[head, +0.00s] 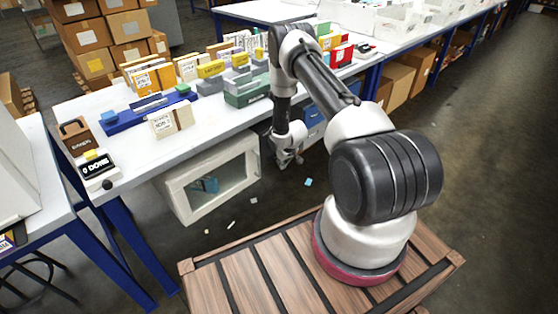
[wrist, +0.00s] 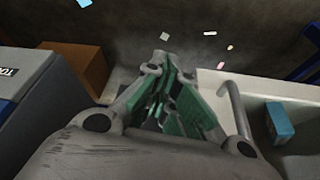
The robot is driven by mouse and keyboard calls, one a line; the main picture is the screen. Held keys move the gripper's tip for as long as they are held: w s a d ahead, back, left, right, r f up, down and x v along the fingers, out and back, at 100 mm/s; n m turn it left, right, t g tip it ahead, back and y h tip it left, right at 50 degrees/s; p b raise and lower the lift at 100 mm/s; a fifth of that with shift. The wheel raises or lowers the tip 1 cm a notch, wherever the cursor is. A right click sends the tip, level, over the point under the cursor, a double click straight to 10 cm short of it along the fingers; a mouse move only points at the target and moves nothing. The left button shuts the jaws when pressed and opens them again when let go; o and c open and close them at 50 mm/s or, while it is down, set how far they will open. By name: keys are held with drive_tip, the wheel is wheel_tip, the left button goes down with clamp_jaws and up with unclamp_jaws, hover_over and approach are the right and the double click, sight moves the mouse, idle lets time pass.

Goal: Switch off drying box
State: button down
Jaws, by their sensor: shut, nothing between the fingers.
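A white box with a clear window (head: 178,196), which looks like the drying box, sits below the table's front edge. A blue item (head: 207,184) shows inside it. In the wrist view the white box's rim (wrist: 265,87) is at the right, beside my gripper, with a pale curved bar along it and the blue item (wrist: 280,122) inside. My gripper (head: 284,162) hangs just right of the box, pointing down. In the wrist view my gripper (wrist: 163,65) is shut and empty, its green pads close together. I cannot make out a switch; contact with the box is unclear.
A grey box (wrist: 40,95) and a brown carton (wrist: 75,65) stand left of my gripper. Small scraps lie on the floor.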

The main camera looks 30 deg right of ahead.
sight(272, 158)
drive_tip(key=shift+w+a, duration=0.1)
drive_tip(key=shift+w, duration=1.1)
